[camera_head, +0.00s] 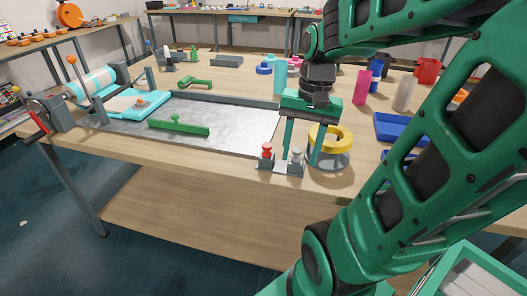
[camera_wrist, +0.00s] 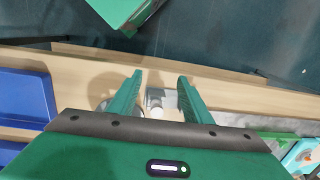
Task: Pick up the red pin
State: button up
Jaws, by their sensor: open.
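The red pin (camera_head: 266,150) stands upright in a grey holder (camera_head: 267,164) at the front edge of the table. A whitish pin (camera_head: 297,153) stands just right of it in a similar block. My gripper (camera_head: 300,157) is open and empty, pointing down, with its fingers right of the red pin and around the whitish pin's position in the picture; I cannot tell the exact depth. In the wrist view, a pale round top (camera_wrist: 157,112) and part of the grey holder (camera_wrist: 155,97) show between my fingers (camera_wrist: 160,77). I cannot make out the red pin there.
A clear round container with a yellow ring (camera_head: 343,136) stands close right of my gripper. Blue trays (camera_head: 398,130) lie farther right. A grey slab (camera_head: 245,135) with a green bar (camera_head: 179,127) lies left. Cups and a roller press (camera_head: 92,85) stand behind and left.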

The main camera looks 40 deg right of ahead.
jog(key=w+d+r+m+y, duration=0.1)
jog(key=w+d+m+y, duration=0.1)
jog(key=w+m, duration=0.3)
jog(key=w+d+r+m+y, duration=0.1)
jog(key=w+d+r+m, duration=0.15)
jog(key=w, duration=0.55)
jog(key=m, duration=0.2)
send_over(267, 145)
jog(key=d, duration=0.2)
jog(key=shift+y, duration=0.3)
notch_tip(267, 145, down, 5)
jog(key=shift+f, duration=0.1)
jog(key=shift+x, duration=2.9)
jog(key=shift+d, duration=0.15)
jog(key=c, duration=1.1)
